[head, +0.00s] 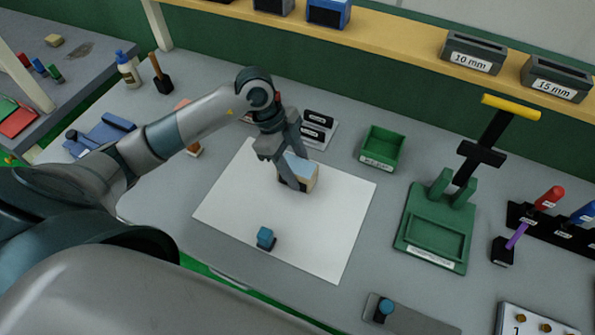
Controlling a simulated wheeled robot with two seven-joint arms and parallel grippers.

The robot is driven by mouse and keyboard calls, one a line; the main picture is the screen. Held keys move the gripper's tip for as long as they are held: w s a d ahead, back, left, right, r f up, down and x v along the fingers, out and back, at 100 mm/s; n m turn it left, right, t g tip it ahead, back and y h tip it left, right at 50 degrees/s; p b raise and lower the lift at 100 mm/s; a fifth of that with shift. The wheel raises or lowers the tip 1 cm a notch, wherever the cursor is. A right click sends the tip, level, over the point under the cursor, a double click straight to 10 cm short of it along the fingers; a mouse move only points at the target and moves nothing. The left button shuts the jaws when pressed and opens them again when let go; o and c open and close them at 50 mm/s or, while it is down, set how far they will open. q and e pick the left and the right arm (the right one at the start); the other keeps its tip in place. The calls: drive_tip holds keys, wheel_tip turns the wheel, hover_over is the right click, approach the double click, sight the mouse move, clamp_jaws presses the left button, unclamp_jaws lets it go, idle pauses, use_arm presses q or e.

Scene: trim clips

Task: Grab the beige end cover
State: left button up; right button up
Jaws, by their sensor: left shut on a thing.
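The beige end cover (311,178) is a small block-like piece at the upper middle of the white sheet (315,235). A light blue surface shows beside its beige face. My left gripper (289,178) reaches down over it from the upper left, with its fingers closed on it. The fingers hide part of the piece, and I cannot tell whether it touches the sheet. My right gripper is not in view.
A small blue piece (265,238) stands on the sheet's lower left. A green tray (382,149) and a green press (436,228) with a yellow handle stand to the right. A dark labelled holder (318,129) sits behind the gripper. The sheet's lower right is clear.

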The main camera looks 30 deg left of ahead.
sight(305, 168)
use_arm(q)
drive_tip(key=r, duration=0.1)
drive_tip(key=d+r+b, duration=0.1)
drive_tip(key=r, duration=0.1)
drive_tip(key=shift+w+d+r, duration=0.1)
drive_tip(key=shift+r, duration=0.15)
drive_tip(key=d+r+b, duration=0.3)
drive_tip(key=d+r, duration=0.3)
drive_tip(key=d, duration=0.4)
drive_tip(key=shift+d+r, duration=0.25)
drive_tip(key=shift+d, duration=0.05)
